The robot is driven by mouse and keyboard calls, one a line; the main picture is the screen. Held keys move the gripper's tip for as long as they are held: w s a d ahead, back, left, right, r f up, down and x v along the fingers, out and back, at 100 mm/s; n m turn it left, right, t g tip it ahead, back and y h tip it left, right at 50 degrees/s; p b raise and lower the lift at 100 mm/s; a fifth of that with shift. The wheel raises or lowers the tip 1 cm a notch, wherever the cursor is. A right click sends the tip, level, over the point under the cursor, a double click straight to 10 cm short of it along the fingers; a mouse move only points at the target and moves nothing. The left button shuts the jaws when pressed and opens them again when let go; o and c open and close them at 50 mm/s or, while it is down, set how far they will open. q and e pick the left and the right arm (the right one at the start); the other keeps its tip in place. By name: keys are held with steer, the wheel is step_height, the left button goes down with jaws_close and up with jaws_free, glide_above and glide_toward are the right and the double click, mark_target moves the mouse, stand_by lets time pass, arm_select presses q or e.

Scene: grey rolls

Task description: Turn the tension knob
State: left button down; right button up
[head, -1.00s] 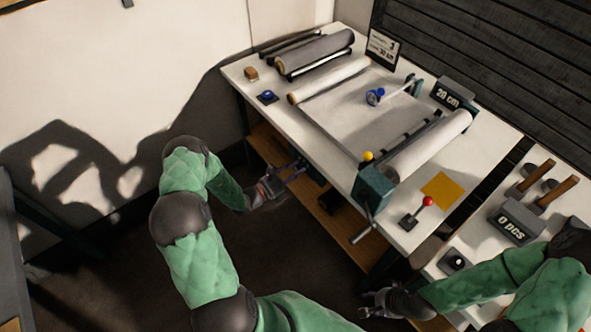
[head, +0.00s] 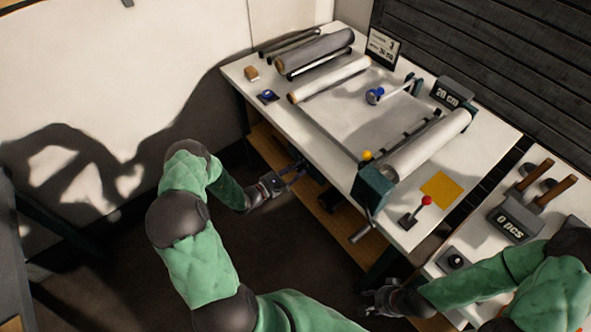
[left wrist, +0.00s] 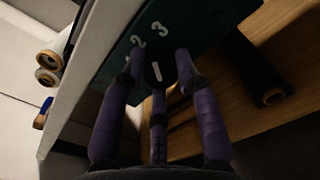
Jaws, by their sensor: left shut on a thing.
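The tension knob (left wrist: 157,72) is a dark round knob with a white pointer line, on a dark green dial plate (left wrist: 119,62) with white numbers, 2 and 3 among them, in the left wrist view. My left gripper (left wrist: 157,75) has its purple fingers around the knob and is shut on it. In the head view my left gripper (head: 292,174) is at the table's front side, below the top, and the knob is hidden there. My right gripper (head: 368,298) is low at the bottom, away from the table's machine, with its fingers apart and empty.
The white table (head: 312,128) carries grey rolls (head: 318,52), a pale sheet, a teal crank box (head: 373,188) and a red-topped lever (head: 426,201). A wooden shelf (head: 338,220) lies below, with a dark roll (left wrist: 262,80) near my left gripper.

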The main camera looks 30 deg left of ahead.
arm_select(q)
steer(key=shift+f+m, duration=0.2)
steer(key=shift+m, duration=0.4)
steer(key=c, duration=1.1)
jaws_free()
steer(key=shift+o, duration=1)
steer(key=shift+r, duration=0.1)
steer(key=shift+m, duration=0.3)
steer(key=shift+s+a, duration=0.1)
steer(key=v, duration=1.1)
steer(key=shift+s, duration=0.4)
steer(key=shift+a, duration=0.1)
